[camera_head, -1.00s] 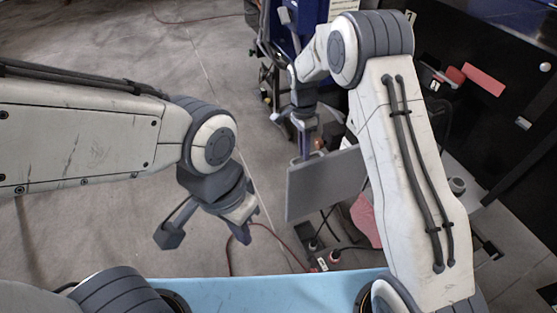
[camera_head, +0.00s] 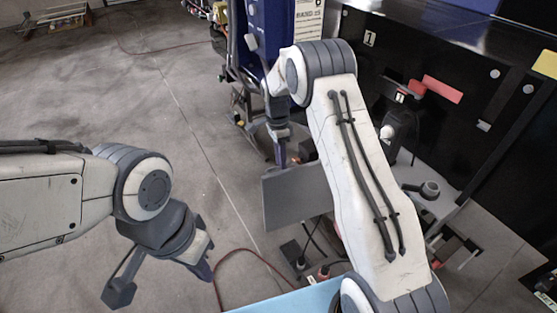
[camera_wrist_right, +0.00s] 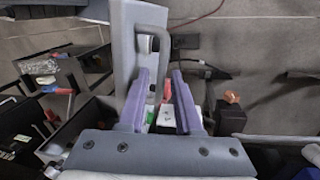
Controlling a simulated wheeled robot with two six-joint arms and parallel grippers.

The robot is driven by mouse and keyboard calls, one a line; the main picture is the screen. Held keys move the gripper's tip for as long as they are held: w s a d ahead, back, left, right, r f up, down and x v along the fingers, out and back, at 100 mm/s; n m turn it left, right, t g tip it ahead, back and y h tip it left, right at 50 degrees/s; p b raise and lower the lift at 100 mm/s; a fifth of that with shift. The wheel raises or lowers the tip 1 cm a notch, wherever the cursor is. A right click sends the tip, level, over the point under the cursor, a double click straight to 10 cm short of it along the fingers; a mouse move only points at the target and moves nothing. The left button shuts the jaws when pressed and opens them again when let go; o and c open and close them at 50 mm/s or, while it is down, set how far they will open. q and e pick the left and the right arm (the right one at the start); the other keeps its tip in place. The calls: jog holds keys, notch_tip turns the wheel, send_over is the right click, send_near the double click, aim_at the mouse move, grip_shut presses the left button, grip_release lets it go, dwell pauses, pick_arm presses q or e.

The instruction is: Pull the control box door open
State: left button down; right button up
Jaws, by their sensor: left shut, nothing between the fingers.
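The control box door looks like a flat grey panel (camera_head: 292,198) in the head view, standing out from the box. It also shows as a grey slab with a bar handle (camera_wrist_right: 162,50) in the right wrist view. My right gripper (camera_wrist_right: 164,75) has its two purple fingers apart, with the handle's bar running down between them. Whether either finger touches the bar I cannot tell. Small white, green and red parts show beyond the fingers. My left gripper (camera_head: 207,273) is shut and empty over the floor at the lower left, away from the door.
A blue machine (camera_head: 268,30) stands behind my right arm. A black cabinet (camera_head: 455,75) with a red tag fills the right side. A red cable (camera_head: 222,275) lies on the floor. A light blue surface (camera_head: 300,298) is at the bottom.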

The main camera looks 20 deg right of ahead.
jog(key=shift+a, duration=0.15)
notch_tip(320, 180, up, 10)
jog(key=w+b, duration=0.2)
jog(key=shift+r, duration=0.15)
jog(key=shift+a, duration=0.1)
dwell(0.4)
